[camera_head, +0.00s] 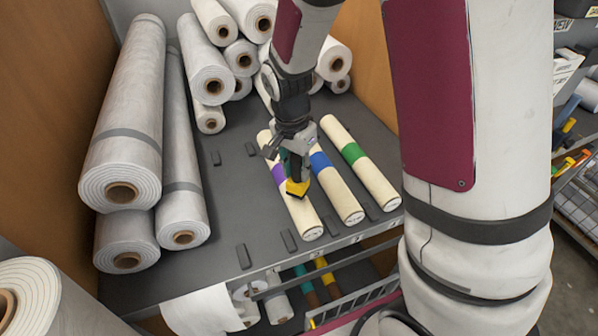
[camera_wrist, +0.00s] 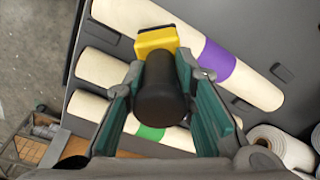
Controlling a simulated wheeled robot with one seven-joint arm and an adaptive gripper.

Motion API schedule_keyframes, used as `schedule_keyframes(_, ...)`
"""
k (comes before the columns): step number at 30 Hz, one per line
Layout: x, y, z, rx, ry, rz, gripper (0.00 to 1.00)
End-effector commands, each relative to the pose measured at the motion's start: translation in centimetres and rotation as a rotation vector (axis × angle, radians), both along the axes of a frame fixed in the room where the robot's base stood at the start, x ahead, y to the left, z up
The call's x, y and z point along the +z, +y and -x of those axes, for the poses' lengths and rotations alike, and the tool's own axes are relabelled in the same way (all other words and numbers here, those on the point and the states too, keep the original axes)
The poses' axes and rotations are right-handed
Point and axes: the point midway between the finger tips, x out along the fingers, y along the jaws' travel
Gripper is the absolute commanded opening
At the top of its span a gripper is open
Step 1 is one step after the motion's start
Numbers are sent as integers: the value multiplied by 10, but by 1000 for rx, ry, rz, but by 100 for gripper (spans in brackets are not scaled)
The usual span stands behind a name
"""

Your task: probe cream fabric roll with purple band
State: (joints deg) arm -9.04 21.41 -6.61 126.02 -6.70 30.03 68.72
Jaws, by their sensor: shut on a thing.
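The cream roll with the purple band (camera_head: 305,217) lies on the grey shelf, leftmost of three banded rolls. Its purple band (camera_head: 279,174) is partly behind my gripper; it also shows in the wrist view (camera_wrist: 217,60). My gripper (camera_head: 294,172) is shut on a dark handheld probe (camera_wrist: 162,90) with a yellow head (camera_head: 297,187). In the wrist view the yellow head (camera_wrist: 156,41) overlaps this roll, to the left of the purple band. I cannot tell whether it touches.
A blue-banded roll (camera_head: 345,205) and a green-banded roll (camera_head: 377,186) lie to the right. Large grey rolls (camera_head: 130,115) stand left; several white rolls are stacked at the back. Small dark blocks (camera_head: 243,256) sit on the shelf. A wooden panel (camera_head: 370,70) bounds the right.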

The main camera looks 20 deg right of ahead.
Motion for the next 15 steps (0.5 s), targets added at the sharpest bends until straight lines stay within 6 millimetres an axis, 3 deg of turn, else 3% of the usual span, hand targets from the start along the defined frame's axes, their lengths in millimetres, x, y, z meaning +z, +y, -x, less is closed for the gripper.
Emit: schedule_keyframes(15,39,0,1,1,-1,0,0)
